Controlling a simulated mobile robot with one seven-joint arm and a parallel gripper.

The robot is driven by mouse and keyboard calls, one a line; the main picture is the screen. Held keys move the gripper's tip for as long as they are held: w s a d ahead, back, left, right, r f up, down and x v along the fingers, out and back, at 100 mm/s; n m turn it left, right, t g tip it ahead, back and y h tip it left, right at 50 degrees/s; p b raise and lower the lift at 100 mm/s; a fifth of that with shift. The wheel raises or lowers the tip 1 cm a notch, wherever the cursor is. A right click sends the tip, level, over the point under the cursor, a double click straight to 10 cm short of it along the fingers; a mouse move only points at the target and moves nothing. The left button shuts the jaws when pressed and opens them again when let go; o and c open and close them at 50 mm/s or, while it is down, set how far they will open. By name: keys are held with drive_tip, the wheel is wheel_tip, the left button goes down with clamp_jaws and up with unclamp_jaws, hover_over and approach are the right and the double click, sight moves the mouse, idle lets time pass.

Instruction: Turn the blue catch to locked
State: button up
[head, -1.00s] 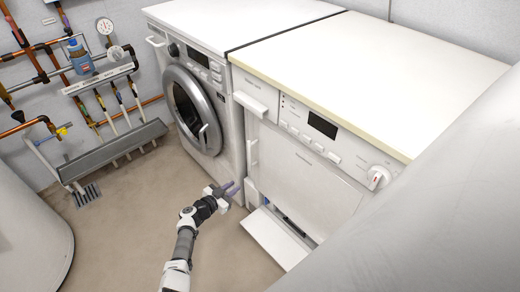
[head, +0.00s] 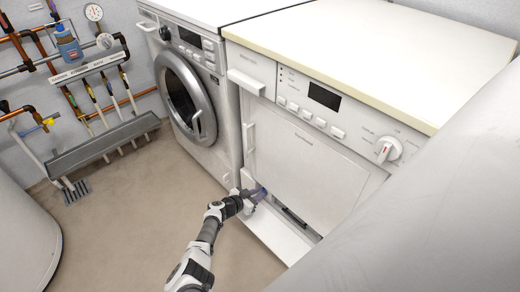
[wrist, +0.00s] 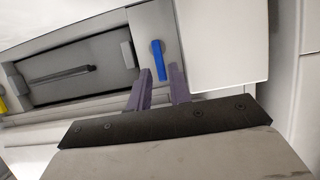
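The blue catch (wrist: 158,62) shows in the wrist view as a small upright lever on a light panel, beside a dark recess with a bar in it. In the head view my gripper (head: 257,194) is at the low opening of the right-hand machine (head: 305,155), and I cannot make out the catch there.
A lowered white flap (head: 275,235) lies at the base of the right-hand machine. The washing machine (head: 187,95) stands to its left. A grey trough (head: 105,145) and pipes are along the left wall. The floor (head: 130,220) left of my arm is clear.

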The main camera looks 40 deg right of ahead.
drive_tip(key=shift+b+x, duration=0.45)
drive_tip(key=shift+x, duration=0.6)
drive_tip(key=shift+w, duration=0.1)
clamp_jaws()
